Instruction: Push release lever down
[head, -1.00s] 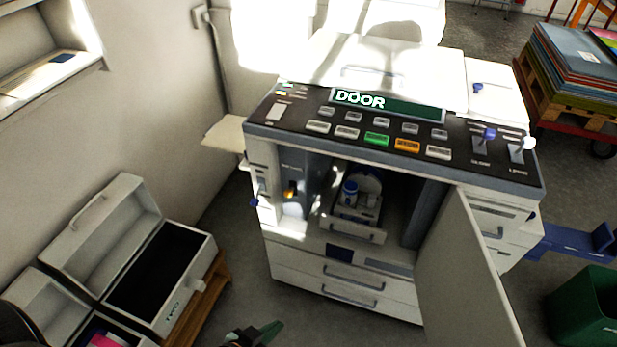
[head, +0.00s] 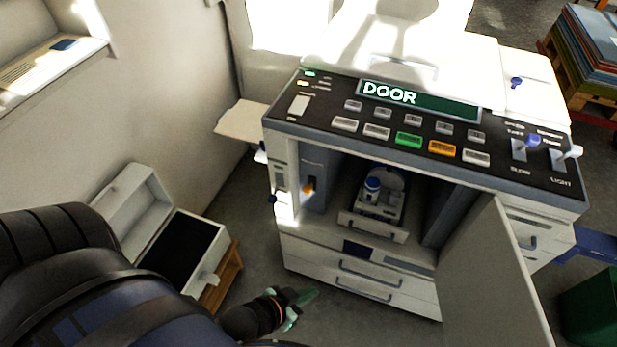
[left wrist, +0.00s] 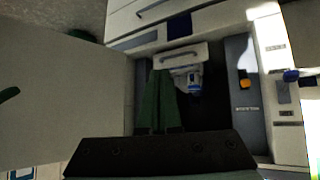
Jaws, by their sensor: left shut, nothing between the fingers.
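The copier (head: 365,250) stands with its front door (head: 495,275) open to the right. Inside at the left, a small orange lever (head: 309,187) sits on a dark grey panel; the left wrist view shows it too (left wrist: 245,84). A blue knob (head: 272,198) is on the outer left edge. I cannot tell for certain which is the release lever; the orange one is inside the opening. My left gripper (head: 304,298) is shut and empty, low in front of the drawers and apart from both. Its green fingers (left wrist: 160,98) show in the left wrist view. My right gripper is out of view.
A white unit with a blue-capped bottle (head: 372,185) sits in the middle of the bay. The open door bounds the right side. An open white case (head: 200,245) rests on a wooden stand at left. The display reads DOOR. Floor before the drawers is clear.

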